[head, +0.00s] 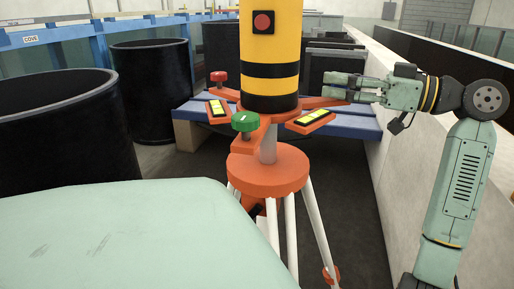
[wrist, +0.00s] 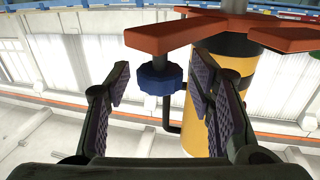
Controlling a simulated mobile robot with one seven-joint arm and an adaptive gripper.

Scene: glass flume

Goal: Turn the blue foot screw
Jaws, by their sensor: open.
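The blue foot screw (wrist: 160,78) is a ridged knob on a dark stem under the end of an orange arm (wrist: 166,37) in the wrist view. I cannot make it out in the head view, where my gripper's fingers cover that arm's right end. My gripper (head: 342,89) reaches in from the right at that end. In the wrist view my gripper (wrist: 160,72) is open, one finger on each side of the screw, with gaps on both sides. Whether the screw is between the fingertips or just beyond them is hard to tell.
A yellow cylinder with black bands (head: 270,40) stands on the orange three-armed base. A green knob (head: 245,122) and a red knob (head: 218,77) sit on its other arms. An orange-topped tripod (head: 268,174) is below. Black tubs (head: 152,90) stand left; a pale wall (head: 382,150) runs right.

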